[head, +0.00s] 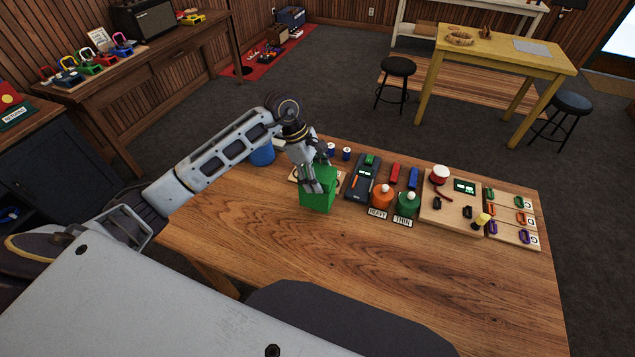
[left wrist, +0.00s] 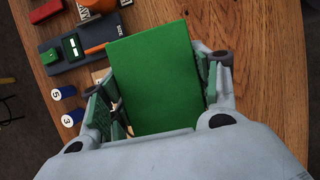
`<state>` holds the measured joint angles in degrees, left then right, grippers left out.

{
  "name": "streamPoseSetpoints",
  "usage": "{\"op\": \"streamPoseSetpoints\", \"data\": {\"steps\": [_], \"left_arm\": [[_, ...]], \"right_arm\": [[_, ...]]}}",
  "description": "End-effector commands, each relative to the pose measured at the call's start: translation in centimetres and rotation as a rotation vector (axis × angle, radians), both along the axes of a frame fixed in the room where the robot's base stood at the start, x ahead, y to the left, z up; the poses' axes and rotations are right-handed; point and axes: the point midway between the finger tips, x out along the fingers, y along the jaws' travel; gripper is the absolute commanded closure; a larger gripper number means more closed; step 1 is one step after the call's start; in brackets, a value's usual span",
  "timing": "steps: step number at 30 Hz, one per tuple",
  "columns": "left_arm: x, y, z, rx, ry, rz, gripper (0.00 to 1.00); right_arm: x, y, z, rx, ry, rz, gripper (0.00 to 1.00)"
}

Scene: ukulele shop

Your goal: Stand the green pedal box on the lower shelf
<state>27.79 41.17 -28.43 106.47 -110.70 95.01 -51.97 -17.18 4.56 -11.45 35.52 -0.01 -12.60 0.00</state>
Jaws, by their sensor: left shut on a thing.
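The green pedal box (head: 318,199) is on or just above the wooden table, near its left part; I cannot tell if it touches the top. My left gripper (head: 316,182) comes down on it from above and is shut on it. In the left wrist view the box (left wrist: 155,80) fills the space between the two fingers of the gripper (left wrist: 160,95), one on each side. The lower shelf cannot be made out for certain. My right gripper does not show.
The wooden table (head: 380,265) is clear in front.

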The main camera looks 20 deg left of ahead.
Motion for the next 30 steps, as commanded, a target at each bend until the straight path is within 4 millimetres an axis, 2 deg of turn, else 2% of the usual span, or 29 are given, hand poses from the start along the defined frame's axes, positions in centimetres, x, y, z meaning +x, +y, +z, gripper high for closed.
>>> {"op": "streamPoseSetpoints", "data": {"steps": [9,26,27,30], "left_arm": [[0.0,0.0,-2.8,-0.001,0.001,0.000,0.95],[0.0,0.0,-3.5,0.000,-0.002,0.000,0.95],[0.0,0.0,-3.5,0.001,0.000,0.000,0.33],[0.0,0.0,-3.5,0.001,0.000,0.000,0.20]], "right_arm": [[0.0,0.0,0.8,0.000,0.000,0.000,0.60],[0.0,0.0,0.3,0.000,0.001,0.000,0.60],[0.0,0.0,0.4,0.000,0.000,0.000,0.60],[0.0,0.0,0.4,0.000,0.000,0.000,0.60]]}}
